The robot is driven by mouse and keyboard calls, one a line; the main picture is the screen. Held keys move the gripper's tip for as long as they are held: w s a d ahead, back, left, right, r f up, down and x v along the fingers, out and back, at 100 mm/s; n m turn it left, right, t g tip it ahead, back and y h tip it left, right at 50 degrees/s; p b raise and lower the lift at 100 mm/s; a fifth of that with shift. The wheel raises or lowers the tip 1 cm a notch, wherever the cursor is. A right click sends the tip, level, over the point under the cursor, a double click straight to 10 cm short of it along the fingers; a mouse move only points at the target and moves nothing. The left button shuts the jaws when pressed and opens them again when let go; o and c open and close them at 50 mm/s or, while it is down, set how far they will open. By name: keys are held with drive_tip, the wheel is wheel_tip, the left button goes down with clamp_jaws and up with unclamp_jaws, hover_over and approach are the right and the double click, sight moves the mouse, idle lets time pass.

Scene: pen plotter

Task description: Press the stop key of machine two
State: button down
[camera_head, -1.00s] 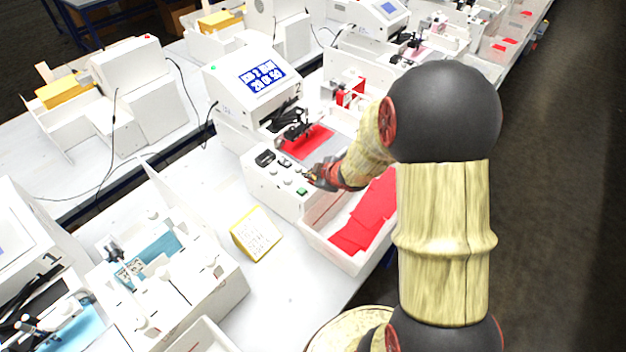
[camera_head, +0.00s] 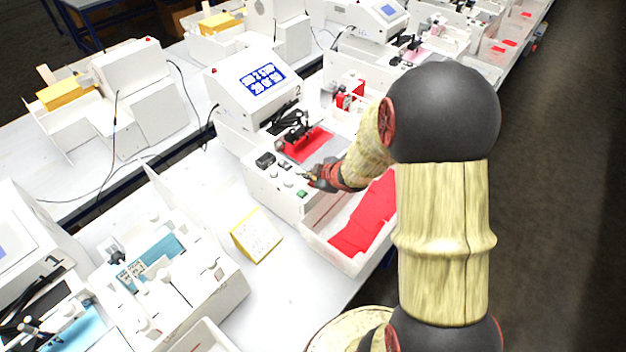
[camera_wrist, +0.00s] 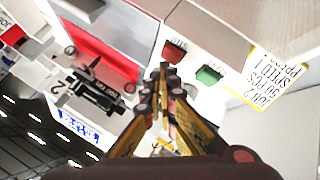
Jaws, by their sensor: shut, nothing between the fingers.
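Machine two (camera_head: 240,95) is a white plotter with a "2" on its side and a blue-lit screen (camera_head: 263,79). Its lamp (camera_head: 213,70) is red. A red sheet (camera_head: 308,146) lies on its bed under the black pen carriage (camera_head: 292,136). In the wrist view, a red key (camera_wrist: 175,48), which looks like the stop key, and a green key (camera_wrist: 208,75) sit on its front panel. My gripper (camera_wrist: 163,68) is shut and empty, its tips right by the red key; contact cannot be told. In the head view my gripper (camera_head: 314,178) hides the red key; the green key (camera_head: 302,193) shows.
A yellow-edged card (camera_head: 257,236) stands on the table left of my gripper. A tray of red sheets (camera_head: 347,262) is at the machine's front. Machine one (camera_head: 190,300) stands at lower left. More machines stand along the back tables. Bare table lies around the card.

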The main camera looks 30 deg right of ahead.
sight(311, 183)
drive_tip(key=shift+r, duration=0.25)
wheel_tip(311, 183, up, 5)
drive_tip(key=p, duration=0.5)
idle(0.9)
drive_tip(key=s+d+f+m+g+h, duration=0.3)
drive_tip(key=s+d+f+m+g, duration=0.15)
drive_tip(key=s, duration=0.45)
drive_tip(key=s+r+m+g+b, duration=0.2)
drive_tip(key=s+r+m, duration=0.1)
drive_tip(key=s+r, duration=0.25)
drive_tip(key=s+a+r+m+t+y+b, duration=0.1)
drive_tip(key=s+a+r+b, duration=0.3)
drive_tip(key=a, duration=0.6)
drive_tip(key=s+a+r+m+t+y+b, duration=0.1)
drive_tip(key=s+a+r+t+b, duration=0.1)
drive_tip(key=s+a+r+b, duration=0.2)
drive_tip(key=s+a+r, duration=0.3)
drive_tip(key=s+a, duration=0.2)
drive_tip(key=a, duration=0.1)
drive_tip(key=shift+r+y+b, duration=0.3)
drive_tip(key=shift+r, duration=0.05)
